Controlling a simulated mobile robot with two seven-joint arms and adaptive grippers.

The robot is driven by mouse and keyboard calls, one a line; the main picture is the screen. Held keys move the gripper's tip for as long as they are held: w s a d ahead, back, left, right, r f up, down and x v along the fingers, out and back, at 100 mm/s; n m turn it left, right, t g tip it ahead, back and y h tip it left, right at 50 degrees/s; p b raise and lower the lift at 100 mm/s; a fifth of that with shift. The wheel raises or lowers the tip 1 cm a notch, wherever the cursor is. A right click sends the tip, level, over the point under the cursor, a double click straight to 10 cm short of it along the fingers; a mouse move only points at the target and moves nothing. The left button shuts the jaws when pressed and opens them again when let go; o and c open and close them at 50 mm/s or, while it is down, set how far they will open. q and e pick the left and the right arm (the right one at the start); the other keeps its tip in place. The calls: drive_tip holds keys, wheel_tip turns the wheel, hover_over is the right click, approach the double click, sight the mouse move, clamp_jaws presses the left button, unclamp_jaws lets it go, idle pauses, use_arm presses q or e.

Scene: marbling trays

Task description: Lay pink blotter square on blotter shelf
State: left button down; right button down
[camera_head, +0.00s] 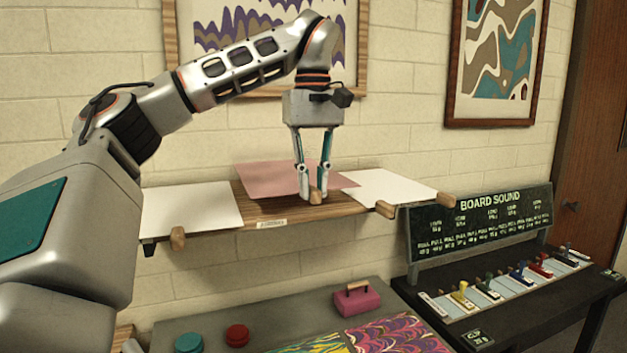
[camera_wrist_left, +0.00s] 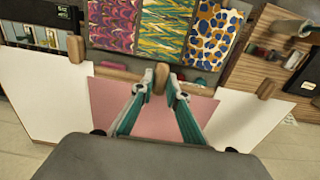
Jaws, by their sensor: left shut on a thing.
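The pink blotter square (camera_head: 270,178) is at the middle of the wooden blotter shelf (camera_head: 262,209), between two white sheets. Its right corner overlaps the right white sheet in the head view; I cannot tell whether its underside touches the shelf. My left gripper (camera_head: 313,194) points down and is shut on the wooden grip at the square's front edge. In the left wrist view, the gripper (camera_wrist_left: 160,82) holds that grip, with the pink square (camera_wrist_left: 150,117) below the fingers. My right gripper is not in view.
White sheets with wooden grips lie at the shelf's left (camera_head: 190,208) and right (camera_head: 380,187). A brick wall is behind.

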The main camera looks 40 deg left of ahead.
use_arm(q)
drive_tip(key=shift+s+d, duration=0.15)
drive_tip(key=shift+d, duration=0.05)
drive_tip(key=shift+f, duration=2.3)
drive_tip(key=c, duration=1.9)
unclamp_jaws()
drive_tip(key=o, duration=0.5)
drive_tip(key=shift+r, duration=0.1)
